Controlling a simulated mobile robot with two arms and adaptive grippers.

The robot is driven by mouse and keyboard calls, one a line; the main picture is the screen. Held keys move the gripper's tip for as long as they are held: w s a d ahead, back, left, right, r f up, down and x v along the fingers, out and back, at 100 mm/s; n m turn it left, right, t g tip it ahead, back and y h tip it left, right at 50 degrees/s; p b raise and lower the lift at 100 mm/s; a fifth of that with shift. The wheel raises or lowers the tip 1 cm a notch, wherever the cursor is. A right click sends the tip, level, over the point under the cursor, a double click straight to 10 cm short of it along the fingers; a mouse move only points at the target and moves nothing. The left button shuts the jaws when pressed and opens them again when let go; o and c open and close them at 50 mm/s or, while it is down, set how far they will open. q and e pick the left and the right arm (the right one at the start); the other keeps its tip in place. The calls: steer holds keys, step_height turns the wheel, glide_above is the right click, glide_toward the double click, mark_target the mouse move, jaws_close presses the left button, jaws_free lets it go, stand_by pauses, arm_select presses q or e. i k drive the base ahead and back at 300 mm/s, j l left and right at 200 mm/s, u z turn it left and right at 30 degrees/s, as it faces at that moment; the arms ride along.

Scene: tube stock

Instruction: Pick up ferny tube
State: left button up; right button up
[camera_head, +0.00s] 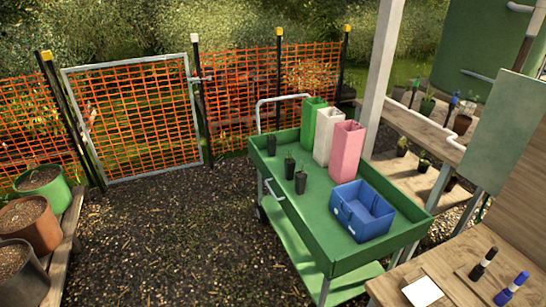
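Several small dark plant tubes stand upright on a green cart (318,217). One dark tube (271,145) is near the cart's back left corner. A second tube (289,170) has thin green foliage on top. A third tube (300,183) with a small green sprig stands close in front of it. The plants are too small to tell which is ferny. Neither of my grippers is in view.
Green (313,124), white (328,137) and pink (347,152) tall square containers and a blue crate (362,212) share the cart. A wooden bench (440,275) with markers is at the lower right. Gravel ground is clear left of the cart, before an orange mesh fence.

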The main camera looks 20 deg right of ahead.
mark_target(301, 176)
steer(key=i+j+z, duration=0.1)
steer(key=i+z, duration=0.3)
steer(key=i+j+z, duration=0.3)
steer(key=i+z, duration=0.15)
steer(key=i+j+z, duration=0.4)
steer(key=i, duration=0.15)
